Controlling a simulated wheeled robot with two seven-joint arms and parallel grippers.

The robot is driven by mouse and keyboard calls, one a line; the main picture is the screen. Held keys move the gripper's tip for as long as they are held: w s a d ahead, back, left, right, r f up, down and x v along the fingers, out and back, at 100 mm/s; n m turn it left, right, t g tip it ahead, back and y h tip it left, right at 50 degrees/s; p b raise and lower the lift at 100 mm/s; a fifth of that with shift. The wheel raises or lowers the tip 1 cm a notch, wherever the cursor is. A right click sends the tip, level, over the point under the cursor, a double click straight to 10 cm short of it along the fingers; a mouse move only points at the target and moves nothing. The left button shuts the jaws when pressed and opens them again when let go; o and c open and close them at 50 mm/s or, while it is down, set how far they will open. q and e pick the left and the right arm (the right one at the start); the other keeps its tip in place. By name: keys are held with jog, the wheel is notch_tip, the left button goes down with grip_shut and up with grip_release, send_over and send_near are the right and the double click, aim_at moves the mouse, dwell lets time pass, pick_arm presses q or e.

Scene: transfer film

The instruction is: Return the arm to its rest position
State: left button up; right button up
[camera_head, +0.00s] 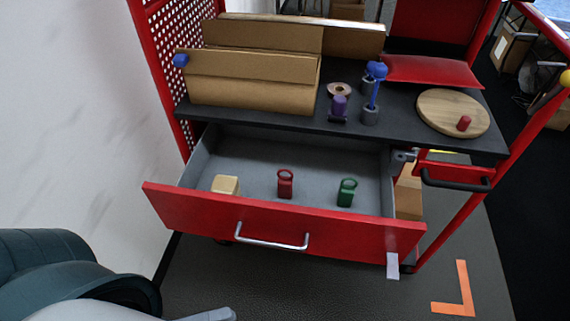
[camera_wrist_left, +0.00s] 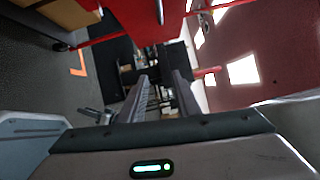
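My left arm (camera_head: 60,275) comes in at the lower left of the head view, dark teal and low in front of the cart. A grey part of my left gripper (camera_head: 208,315) shows at the bottom edge, apart from the drawer. In the left wrist view my left gripper (camera_wrist_left: 162,80) has its two fingers apart with nothing held between them. My right gripper is not in view.
The red cart's drawer (camera_head: 270,222) stands open, holding a tan block (camera_head: 226,184), a red piece (camera_head: 285,184) and a green piece (camera_head: 347,192). Cardboard boxes (camera_head: 250,85) and a round wooden board (camera_head: 440,108) are on top. A pale wall (camera_head: 75,110) is at left.

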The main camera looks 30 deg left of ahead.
pick_arm(q)
jog(key=w+a+f+n+y, duration=0.2)
jog(key=w+f+n+y, duration=0.2)
jog(key=f+n, duration=0.3)
jog(key=w+a+f+n+y, duration=0.2)
jog(key=w+f+n+y, duration=0.15)
jog(key=f, duration=0.55)
jog(key=w+a+f+n+y, duration=0.2)
jog(key=w+f+n+y, duration=0.15)
jog(key=f+n, duration=0.35)
jog(key=s+d+f+n+g, duration=0.1)
jog(key=d+f+n+g, duration=0.2)
jog(key=f, duration=0.7)
jog(key=d+f+n+g+y, duration=0.1)
jog(key=d+f+n+g, duration=0.3)
jog(key=f, duration=0.5)
jog(key=shift+s+d+f+n, duration=0.35)
jog(key=shift+d+f+n, duration=0.05)
jog(key=shift+d+n, duration=0.55)
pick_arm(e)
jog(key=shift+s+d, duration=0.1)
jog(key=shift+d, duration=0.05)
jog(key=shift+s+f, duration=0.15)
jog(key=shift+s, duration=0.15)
